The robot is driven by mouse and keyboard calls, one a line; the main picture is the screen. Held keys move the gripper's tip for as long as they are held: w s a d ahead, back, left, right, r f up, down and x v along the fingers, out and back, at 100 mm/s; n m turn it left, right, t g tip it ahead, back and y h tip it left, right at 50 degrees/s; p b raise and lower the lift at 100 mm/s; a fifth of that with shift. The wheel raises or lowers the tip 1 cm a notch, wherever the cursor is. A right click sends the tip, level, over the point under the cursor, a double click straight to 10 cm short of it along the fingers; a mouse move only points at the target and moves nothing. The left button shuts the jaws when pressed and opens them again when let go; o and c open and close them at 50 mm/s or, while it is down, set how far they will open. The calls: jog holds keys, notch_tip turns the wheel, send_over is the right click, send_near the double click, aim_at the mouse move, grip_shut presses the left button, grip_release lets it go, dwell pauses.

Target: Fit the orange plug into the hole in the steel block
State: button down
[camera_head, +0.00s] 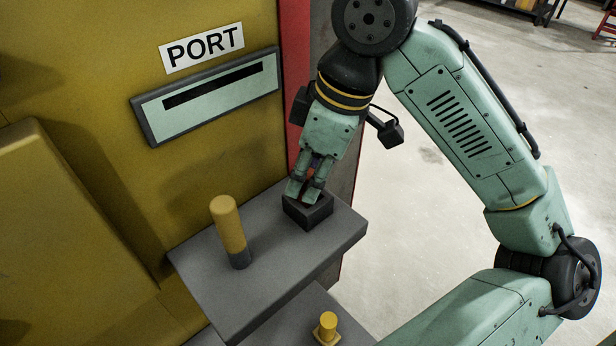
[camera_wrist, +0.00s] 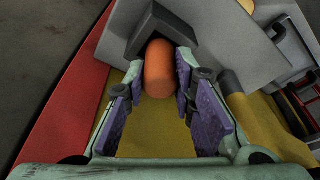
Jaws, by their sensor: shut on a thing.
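The steel block (camera_head: 309,215) is a small dark block on the grey shelf, near its right back corner. In the wrist view the block (camera_wrist: 178,22) is at the top, dark and partly covered by the plug. The orange plug (camera_wrist: 159,68) is a rounded orange cylinder between my fingertips. In the head view my fingers mostly hide it. My gripper (camera_head: 303,193) points down right above the block, shut on the plug; its purple finger pads show in the wrist view. The hole is hidden, and I cannot tell whether the plug's far end is inside it.
A yellow post with a grey foot (camera_head: 229,230) stands on the grey shelf (camera_head: 270,262), left of the block. A small yellow knob (camera_head: 327,325) sits lower in front. The yellow oven wall with a PORT sign (camera_head: 201,49) rises behind. Open floor lies to the right.

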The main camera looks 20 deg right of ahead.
jog(key=shift+f, duration=0.2)
jog(key=c, duration=1.3)
grip_release()
jog(key=shift+c, duration=0.2)
jog(key=shift+r, duration=0.35)
jog(key=v, duration=1.1)
jog(key=shift+d+r, duration=0.15)
jog(key=shift+r, duration=0.2)
jog(key=shift+s, duration=0.2)
